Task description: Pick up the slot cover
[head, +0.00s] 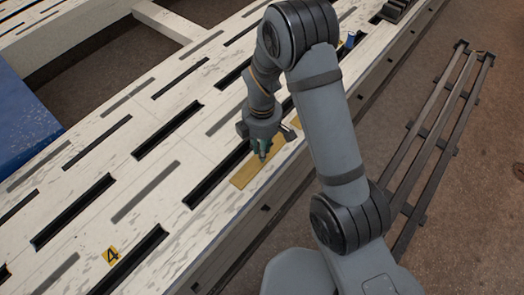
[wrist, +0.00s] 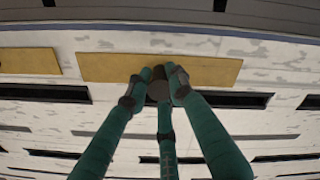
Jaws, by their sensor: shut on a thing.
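The slot cover is a long, flat tan strip (head: 243,180) near the bench's right edge, beside a dark slot. In the wrist view the slot cover (wrist: 105,68) lies crosswise beyond the fingers. My gripper (head: 262,156) points down at the middle of the strip. Its green fingers (wrist: 158,86) converge at the strip's near edge and are shut on it. The fingers hide a small part of that edge. I cannot tell whether the strip is clear of the bench surface.
A second tan strip (wrist: 28,61) lies to the left in the wrist view. The pale bench (head: 195,150) has several dark slots. A yellow "4" marker (head: 111,257) lies near the front. A small blue item (head: 350,39) stands farther back. A dark rack (head: 437,150) is on the right.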

